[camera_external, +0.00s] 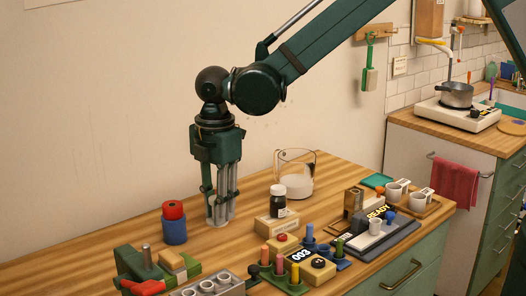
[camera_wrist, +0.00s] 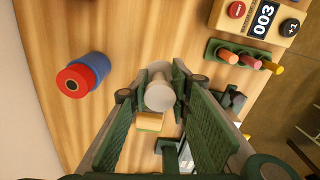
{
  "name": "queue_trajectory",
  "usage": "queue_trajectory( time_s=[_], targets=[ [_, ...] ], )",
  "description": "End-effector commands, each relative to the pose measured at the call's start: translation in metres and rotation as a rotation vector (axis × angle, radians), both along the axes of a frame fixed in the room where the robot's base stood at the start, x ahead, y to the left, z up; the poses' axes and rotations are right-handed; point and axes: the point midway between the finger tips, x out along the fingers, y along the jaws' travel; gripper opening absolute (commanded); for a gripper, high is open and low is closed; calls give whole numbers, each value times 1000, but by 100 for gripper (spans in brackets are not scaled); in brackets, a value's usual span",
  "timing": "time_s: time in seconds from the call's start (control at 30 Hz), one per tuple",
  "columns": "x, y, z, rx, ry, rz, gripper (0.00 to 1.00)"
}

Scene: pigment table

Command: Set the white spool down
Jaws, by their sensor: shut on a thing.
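My gripper (camera_external: 219,208) points straight down and is shut on the white spool. The white spool (camera_wrist: 159,94) shows between the fingers in the wrist view. Its pale lower edge (camera_external: 218,223) shows just under the fingertips in the external view, at or very near the wooden tabletop. I cannot tell whether it touches the wood. A red spool (camera_external: 173,209) sits on top of a blue spool (camera_external: 174,231), left of my gripper and apart from it. In the wrist view this stack is at the left.
A small box (camera_external: 276,226) with a dark jar (camera_external: 278,197) stands right of my gripper, with a glass beaker (camera_external: 295,176) behind. The counter marked 003 (camera_external: 301,256) and a peg rack (camera_wrist: 237,55) are at the front right. Bare wood lies around the gripper.

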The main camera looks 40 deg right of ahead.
Motion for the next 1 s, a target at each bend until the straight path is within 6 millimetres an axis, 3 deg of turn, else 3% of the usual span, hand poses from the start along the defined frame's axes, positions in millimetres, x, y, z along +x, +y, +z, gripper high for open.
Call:
queue_trajectory(
  time_s=[0.5,1.0],
  targets=[
    [0,0,-56,0,0,0,10],
    [0,0,-63,0,0,0,10]
  ],
)
